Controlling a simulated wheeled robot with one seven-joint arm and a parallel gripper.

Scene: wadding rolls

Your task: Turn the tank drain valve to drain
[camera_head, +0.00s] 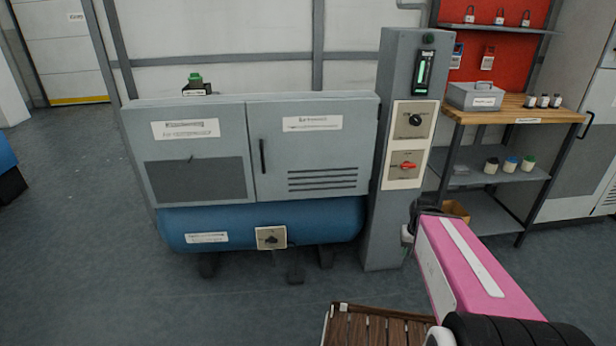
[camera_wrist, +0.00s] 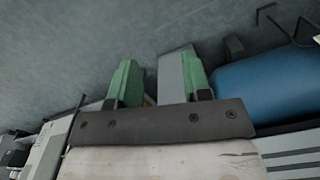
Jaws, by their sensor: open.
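The blue tank (camera_head: 330,224) lies under the grey compressor cabinet in the head view. Its drain valve (camera_head: 271,239) is a dark knob on a small pale plate on the tank's front, right of a white label. The knob's exact setting is too small to read. My gripper (camera_wrist: 160,82) is open in the wrist view, with two green fingers apart and nothing gripped. The blue tank (camera_wrist: 262,90) shows to the right of the fingers there. I cannot make out the valve in the wrist view. In the head view my pink arm hides most of the gripper, right of the tank and apart from the valve.
A grey column (camera_head: 386,215) with a black knob (camera_head: 415,119) and a red handle (camera_head: 406,166) stands right of the tank. A wooden-topped bench (camera_head: 554,110) is at the right. A slatted wooden surface (camera_head: 375,328) is at the bottom. Floor before the tank is clear.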

